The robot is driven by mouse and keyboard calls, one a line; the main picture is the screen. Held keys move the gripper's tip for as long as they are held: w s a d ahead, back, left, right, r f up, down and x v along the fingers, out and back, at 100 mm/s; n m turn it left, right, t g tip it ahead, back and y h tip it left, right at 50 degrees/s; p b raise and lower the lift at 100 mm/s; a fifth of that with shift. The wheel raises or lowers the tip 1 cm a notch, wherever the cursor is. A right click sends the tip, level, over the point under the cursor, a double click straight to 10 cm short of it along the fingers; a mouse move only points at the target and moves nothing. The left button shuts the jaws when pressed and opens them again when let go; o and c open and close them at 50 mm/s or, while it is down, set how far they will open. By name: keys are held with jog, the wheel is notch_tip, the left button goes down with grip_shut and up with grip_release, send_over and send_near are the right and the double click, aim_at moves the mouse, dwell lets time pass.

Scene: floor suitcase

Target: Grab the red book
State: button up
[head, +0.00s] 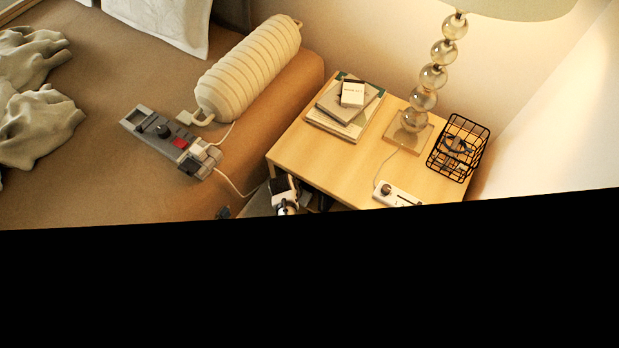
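I cannot make out a red book in the head view. A stack of books (322,124) lies on the wooden nightstand, with a grey book (335,108) on it and a small white book or box (353,93) on top. Their visible covers look grey, white and dark green. A small red patch (181,142) shows on a grey device (165,135) on the bed; it looks like part of the device. I cannot pick out my gripper in this view. The lower part of the picture is black, hiding what lies there.
The nightstand (290,150) also holds a lamp (432,77), a black wire basket (458,147) and a small white device (396,195). A ribbed cream bolster (248,70) lies on the bed (90,150). A white-and-black object (284,196) is at the nightstand's front.

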jog(key=shift+f, duration=0.25)
dwell(0.4)
jog(key=shift+c, duration=0.5)
grip_shut()
